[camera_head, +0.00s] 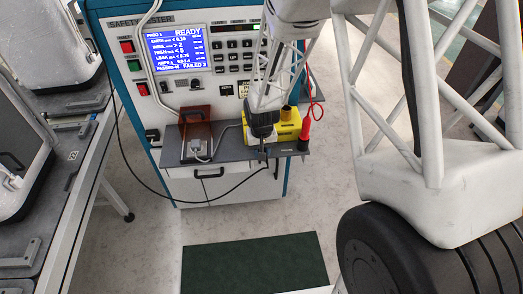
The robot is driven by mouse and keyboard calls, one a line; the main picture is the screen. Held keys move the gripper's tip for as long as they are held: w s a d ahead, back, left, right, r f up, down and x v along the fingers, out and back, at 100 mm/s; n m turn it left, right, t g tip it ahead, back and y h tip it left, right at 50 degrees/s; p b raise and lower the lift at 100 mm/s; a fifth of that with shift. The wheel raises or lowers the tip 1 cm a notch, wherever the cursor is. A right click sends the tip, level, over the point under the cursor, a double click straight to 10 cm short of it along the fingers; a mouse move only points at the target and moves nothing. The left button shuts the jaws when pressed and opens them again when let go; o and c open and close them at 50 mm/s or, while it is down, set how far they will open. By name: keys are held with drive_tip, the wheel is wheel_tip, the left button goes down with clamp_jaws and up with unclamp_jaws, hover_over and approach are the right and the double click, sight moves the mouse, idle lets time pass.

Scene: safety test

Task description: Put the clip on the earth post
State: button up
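My gripper (264,143) points down at the front of the grey shelf (237,152) on the safety tester (175,100). A thin black cable (165,194) loops low in front of the cabinet and rises to just below my fingertips. A small dark piece is at the fingertips where the cable ends; it may be the clip, but it is too small to tell. I cannot see whether the fingers are closed on it. A yellow unit (287,127) stands on the shelf right beside and behind my gripper. I cannot make out the earth post.
A red probe (304,131) with a red cable stands at the shelf's right end. A brown hinged cover (195,122) and a white plug (198,147) are on the left. The blue display (178,48) reads READY. A conveyor (65,190) runs along the left; a green mat (255,264) lies on the floor.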

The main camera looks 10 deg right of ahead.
idle(0.3)
drive_tip(key=o, duration=0.9)
drive_tip(key=shift+c, duration=0.2)
drive_tip(key=shift+r, duration=3.9)
